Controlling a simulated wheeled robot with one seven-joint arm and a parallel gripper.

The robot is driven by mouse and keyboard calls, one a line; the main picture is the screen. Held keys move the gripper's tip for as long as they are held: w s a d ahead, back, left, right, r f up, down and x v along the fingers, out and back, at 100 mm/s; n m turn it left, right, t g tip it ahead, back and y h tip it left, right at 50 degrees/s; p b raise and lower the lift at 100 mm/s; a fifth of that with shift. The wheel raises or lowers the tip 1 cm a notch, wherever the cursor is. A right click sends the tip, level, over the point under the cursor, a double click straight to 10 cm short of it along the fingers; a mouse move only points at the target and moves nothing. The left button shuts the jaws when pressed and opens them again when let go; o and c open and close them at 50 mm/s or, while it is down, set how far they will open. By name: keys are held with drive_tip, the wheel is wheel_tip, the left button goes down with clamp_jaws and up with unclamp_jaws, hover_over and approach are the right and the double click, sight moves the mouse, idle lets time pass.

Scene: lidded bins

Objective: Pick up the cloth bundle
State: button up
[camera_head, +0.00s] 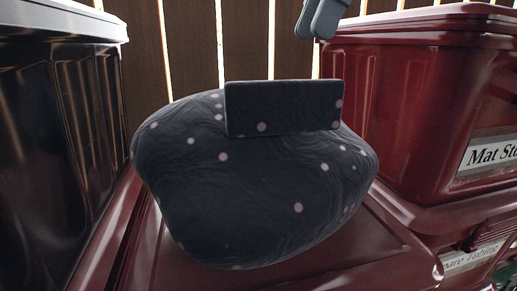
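The cloth bundle (255,180) is a dark, rounded shape with pale pinkish dots. A flat rectangular piece (284,107) with the same dots stands at its top. It rests on the dark red lid of a bin (335,265) in the middle of the view. My gripper (320,32) shows only in part at the top edge, as grey fingertips close together, above and behind the bundle's right side. It appears apart from the bundle. Whether the fingers are open or shut cannot be made out, and the rest of the gripper is out of frame.
A dark bin with a pale lid (70,20) stands close on the left. A red bin labelled "Mat Sto" (430,110) stands on the right, stacked on another bin with a "Spare Tubing" style label (475,260). A slatted wooden wall (180,45) is behind.

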sight(289, 80)
drive_tip(key=shift+x, duration=3.45)
drive_tip(key=shift+a+r, duration=0.1)
drive_tip(key=shift+a, duration=0.05)
drive_tip(key=shift+c, duration=0.2)
clamp_jaws()
